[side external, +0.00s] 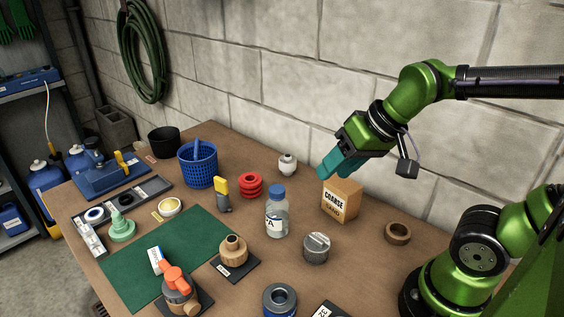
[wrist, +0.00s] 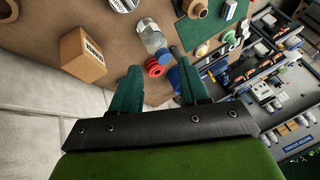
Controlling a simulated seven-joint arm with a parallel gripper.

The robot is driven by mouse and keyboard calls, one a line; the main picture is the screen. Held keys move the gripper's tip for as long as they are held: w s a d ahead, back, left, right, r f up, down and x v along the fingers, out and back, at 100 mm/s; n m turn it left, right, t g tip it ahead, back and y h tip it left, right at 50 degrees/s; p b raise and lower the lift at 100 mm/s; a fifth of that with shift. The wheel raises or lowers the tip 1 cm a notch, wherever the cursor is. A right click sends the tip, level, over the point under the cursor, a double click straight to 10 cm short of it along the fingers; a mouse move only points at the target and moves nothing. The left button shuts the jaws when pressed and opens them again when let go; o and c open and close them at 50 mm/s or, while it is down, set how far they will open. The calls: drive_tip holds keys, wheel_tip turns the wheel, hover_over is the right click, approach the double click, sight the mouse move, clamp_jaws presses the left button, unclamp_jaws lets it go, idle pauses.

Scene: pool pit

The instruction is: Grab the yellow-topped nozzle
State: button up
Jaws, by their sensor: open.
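The yellow-topped nozzle (side external: 222,194) stands upright on the table in the side external view, with a yellow upper part and a dark grey lower part. It is between the blue basket and the clear bottle, just left of the red ringed part. I cannot make it out surely in the wrist view. My gripper (side external: 333,170) is raised to the right of the nozzle, by the sand box and near the wall. In the wrist view, my gripper (wrist: 158,70) has its teal fingers apart with nothing held between them.
A blue-capped bottle (side external: 277,216), a red ringed part (side external: 250,185) and a blue basket (side external: 198,167) surround the nozzle. The coarse sand box (side external: 341,203) stands below my gripper. A white-and-grey jar (side external: 287,164) is near the wall. A green mat (side external: 140,272) lies in front.

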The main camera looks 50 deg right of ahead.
sight(221, 179)
drive_tip(key=w+a+f+n+g+h, duration=0.1)
drive_tip(key=w+a+n, duration=0.15)
drive_tip(key=w, duration=0.95)
drive_tip(key=w+a+n, duration=0.2)
drive_tip(key=w+n, duration=0.1)
drive_tip(key=w, duration=0.9)
drive_tip(key=shift+g, duration=0.3)
drive_tip(key=x, duration=0.7)
drive_tip(key=d+x, duration=0.1)
drive_tip(key=x, duration=0.3)
drive_tip(key=shift+x, duration=2.85)
drive_tip(key=shift+w+r, duration=0.1)
drive_tip(key=shift+w, duration=0.05)
clamp_jaws()
